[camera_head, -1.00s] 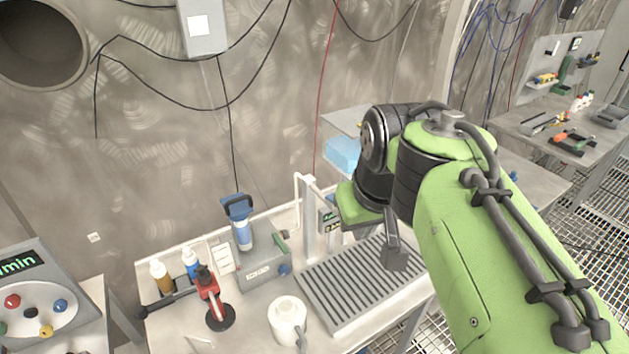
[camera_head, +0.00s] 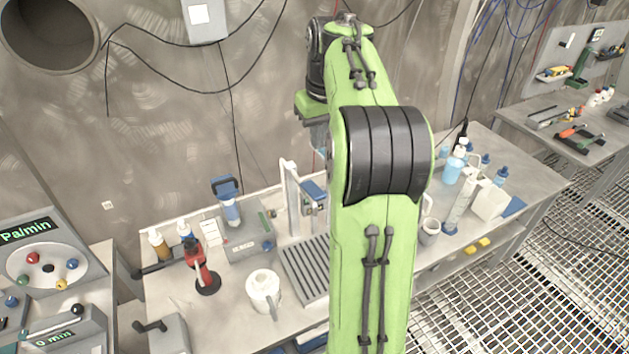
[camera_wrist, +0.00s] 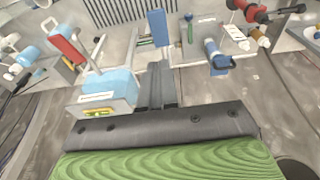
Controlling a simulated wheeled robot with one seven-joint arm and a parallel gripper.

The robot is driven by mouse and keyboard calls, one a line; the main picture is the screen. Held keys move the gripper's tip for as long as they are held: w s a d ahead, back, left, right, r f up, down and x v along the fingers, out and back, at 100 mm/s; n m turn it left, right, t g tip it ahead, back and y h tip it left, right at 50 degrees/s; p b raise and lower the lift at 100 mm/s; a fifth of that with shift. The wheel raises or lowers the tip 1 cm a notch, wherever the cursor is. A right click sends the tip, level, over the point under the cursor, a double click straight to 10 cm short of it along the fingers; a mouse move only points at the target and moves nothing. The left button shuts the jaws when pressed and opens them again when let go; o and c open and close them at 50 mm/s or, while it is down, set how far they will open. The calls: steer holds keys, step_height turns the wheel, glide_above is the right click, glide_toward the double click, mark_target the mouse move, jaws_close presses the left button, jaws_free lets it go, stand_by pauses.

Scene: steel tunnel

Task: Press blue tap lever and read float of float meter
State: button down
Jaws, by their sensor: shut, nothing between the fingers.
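The blue tap lever (camera_head: 314,189) sits on the white tap column (camera_head: 293,200) at the back of the grated drain. In the wrist view, the blue lever (camera_wrist: 157,27) stands upright just beyond my fingertips, apart from them. My gripper (camera_wrist: 160,68) is shut and empty, pointing towards the tap area. In the head view, my gripper (camera_head: 318,138) hangs above and behind the tap, partly hidden by my arm. I cannot clearly identify the float meter; a clear upright tube (camera_head: 460,207) stands at the right of the bench, but its float is too small to read.
Several bottles crowd the right bench.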

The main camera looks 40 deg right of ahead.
steer(key=b, duration=0.2)
glide_above(318, 194)
steer(key=w, duration=0.1)
step_height(318, 194, down, 9)
steer(key=shift+w+d+r, duration=0.1)
steer(key=shift+w+d, duration=0.05)
steer(key=shift+s+f, duration=0.25)
steer(key=shift+f, duration=0.9)
steer(key=shift+s+f, duration=0.2)
steer(key=shift+f, duration=0.95)
steer(key=b, duration=0.2)
steer(key=f+b, duration=0.1)
steer(key=shift+s+f+t+b, duration=0.15)
steer(key=shift+s+t+b, duration=0.1)
steer(key=shift+t+b, duration=0.15)
steer(key=t+b, duration=0.1)
steer(key=b, duration=0.1)
steer(key=s+f+b, duration=0.1)
steer(key=b, duration=0.1)
steer(key=shift+a+f+t+h, duration=0.1)
steer(key=shift+a+t+h, duration=0.2)
steer(key=shift+t+h, duration=0.1)
steer(key=shift+w+r, duration=0.1)
steer(key=shift+r, duration=0.2)
